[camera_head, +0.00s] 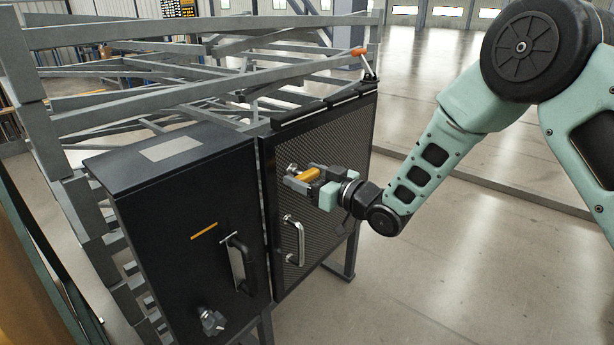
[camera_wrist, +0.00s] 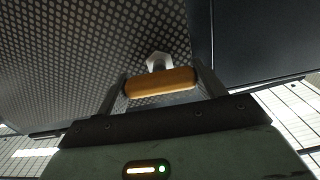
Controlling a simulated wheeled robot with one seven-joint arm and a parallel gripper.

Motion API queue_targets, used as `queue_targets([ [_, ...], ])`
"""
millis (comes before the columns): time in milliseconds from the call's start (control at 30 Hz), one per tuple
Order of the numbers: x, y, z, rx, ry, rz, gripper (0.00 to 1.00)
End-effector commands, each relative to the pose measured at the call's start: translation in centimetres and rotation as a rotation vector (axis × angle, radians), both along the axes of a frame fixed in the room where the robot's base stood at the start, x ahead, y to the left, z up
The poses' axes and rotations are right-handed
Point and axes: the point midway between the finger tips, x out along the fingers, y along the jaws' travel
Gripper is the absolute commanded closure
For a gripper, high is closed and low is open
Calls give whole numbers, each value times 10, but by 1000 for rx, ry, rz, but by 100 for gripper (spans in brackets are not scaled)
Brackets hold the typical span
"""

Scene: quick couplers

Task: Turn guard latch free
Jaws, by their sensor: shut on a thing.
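The guard is a dark perforated mesh door (camera_head: 335,140) on the right half of the black housing. Its latch shows as a yellow-orange grip (camera_head: 308,174) near the upper left of the mesh, with a metal hub (camera_head: 292,168) beside it. My gripper (camera_head: 302,178) is shut on the latch grip, in front of the mesh. In the wrist view the orange grip (camera_wrist: 160,84) lies crosswise between my two fingers, and a pale hex-shaped hub (camera_wrist: 159,61) shows just behind it. The latch's mounting is partly hidden by my gripper.
A metal pull handle (camera_head: 293,240) stands on the mesh door below my gripper. The solid dark door (camera_head: 190,250) at left has its own handle (camera_head: 240,263) and a grey knob (camera_head: 212,321). An orange-tipped lever (camera_head: 359,52) stands at the top right corner. Open floor lies to the right.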

Motion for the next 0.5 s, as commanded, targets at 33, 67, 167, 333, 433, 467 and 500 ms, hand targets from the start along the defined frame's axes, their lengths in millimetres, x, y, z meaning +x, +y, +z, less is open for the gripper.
queue_targets([
  [33, 0, -1, 0, 13, 17, -1, 54],
  [67, 0, -1, 0, 22, 28, -1, 54],
  [167, 1, -1, 0, 57, 75, -2, 54],
  [333, 1, -2, 1, 143, 184, -2, 54],
  [433, 1, -2, 1, 201, 259, -2, 54],
  [467, 1, -2, 1, 219, 282, -2, 54],
  [500, 1, -2, 1, 244, 312, -2, 54],
])
